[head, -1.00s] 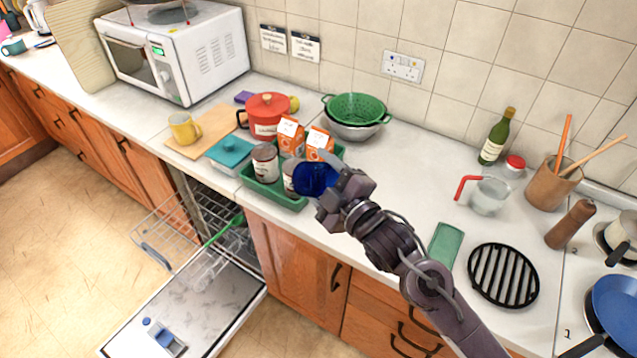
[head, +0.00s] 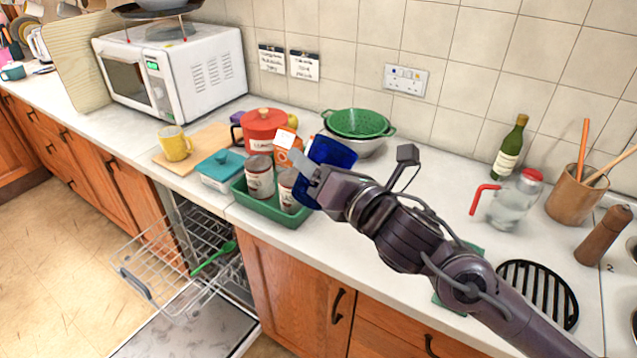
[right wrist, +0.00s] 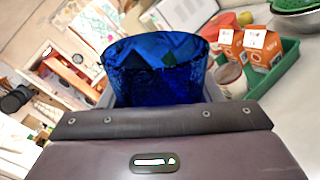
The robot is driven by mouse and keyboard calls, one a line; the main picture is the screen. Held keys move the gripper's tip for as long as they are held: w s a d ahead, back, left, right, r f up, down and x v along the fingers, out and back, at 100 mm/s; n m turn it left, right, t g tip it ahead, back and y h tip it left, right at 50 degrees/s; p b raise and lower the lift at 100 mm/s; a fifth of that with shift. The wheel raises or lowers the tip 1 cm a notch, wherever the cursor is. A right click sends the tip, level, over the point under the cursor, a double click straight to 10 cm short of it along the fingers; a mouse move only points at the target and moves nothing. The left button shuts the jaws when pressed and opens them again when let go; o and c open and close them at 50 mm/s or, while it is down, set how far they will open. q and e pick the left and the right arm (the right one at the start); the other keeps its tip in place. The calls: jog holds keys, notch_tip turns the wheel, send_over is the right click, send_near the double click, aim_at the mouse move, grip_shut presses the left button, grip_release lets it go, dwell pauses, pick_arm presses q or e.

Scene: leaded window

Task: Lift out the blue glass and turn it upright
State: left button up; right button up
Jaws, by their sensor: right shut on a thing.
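The blue glass (head: 334,152) is in my right gripper (head: 308,178), over the right end of the green tray (head: 268,211). It looks tilted in the head view, and the gripper hides its middle. In the right wrist view the glass (right wrist: 155,75) stands out beyond the gripper (right wrist: 160,108), its wide rim facing away from the palm. The gripper is shut on it. I cannot tell how far the glass is above the tray. My left gripper is not in view.
The tray holds two cans (head: 260,177) and orange cartons (head: 284,147). A colander (head: 358,122) and a red pot (head: 264,129) stand behind. A jug (head: 512,205) and bottle (head: 509,150) are to the right. The open dishwasher rack (head: 165,262) is below left.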

jog(key=n+b, duration=0.4)
jog(key=shift+a+f+n, duration=0.1)
jog(key=shift+f+n, duration=0.05)
jog(key=shift+n, duration=0.15)
jog(key=shift+r+n+b, duration=0.25)
jog(key=shift+n+b, duration=0.6)
jog(key=shift+n, duration=0.25)
